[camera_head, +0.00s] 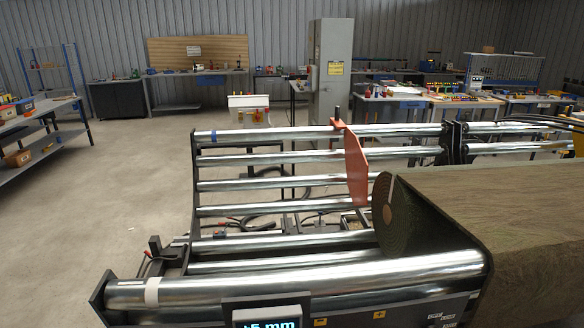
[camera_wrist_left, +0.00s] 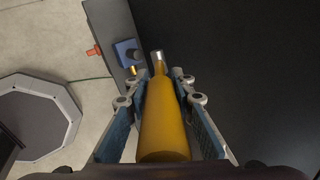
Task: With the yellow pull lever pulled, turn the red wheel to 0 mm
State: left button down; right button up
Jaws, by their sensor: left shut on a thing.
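The yellow pull lever (camera_wrist_left: 164,125) fills the middle of the left wrist view as a thick yellow grip with a metal rod end at its far side. My left gripper (camera_wrist_left: 163,88) is shut on it, with one finger on each side. A display (camera_head: 266,317) at the bottom edge of the head view is partly cut off and seems to read +5 mm. I cannot make out the red wheel in either view. A small red part (camera_wrist_left: 94,50) juts from the dark panel edge, but I cannot tell what it is. My right gripper is in neither view.
A roller frame (camera_head: 296,293) with shiny rollers spans the head view. A red-brown plate (camera_head: 356,165) stands across it, beside a rolled dark end of turf (camera_head: 392,215). A blue box (camera_wrist_left: 127,52) sits near the lever. Floor at left (camera_head: 100,215) is clear.

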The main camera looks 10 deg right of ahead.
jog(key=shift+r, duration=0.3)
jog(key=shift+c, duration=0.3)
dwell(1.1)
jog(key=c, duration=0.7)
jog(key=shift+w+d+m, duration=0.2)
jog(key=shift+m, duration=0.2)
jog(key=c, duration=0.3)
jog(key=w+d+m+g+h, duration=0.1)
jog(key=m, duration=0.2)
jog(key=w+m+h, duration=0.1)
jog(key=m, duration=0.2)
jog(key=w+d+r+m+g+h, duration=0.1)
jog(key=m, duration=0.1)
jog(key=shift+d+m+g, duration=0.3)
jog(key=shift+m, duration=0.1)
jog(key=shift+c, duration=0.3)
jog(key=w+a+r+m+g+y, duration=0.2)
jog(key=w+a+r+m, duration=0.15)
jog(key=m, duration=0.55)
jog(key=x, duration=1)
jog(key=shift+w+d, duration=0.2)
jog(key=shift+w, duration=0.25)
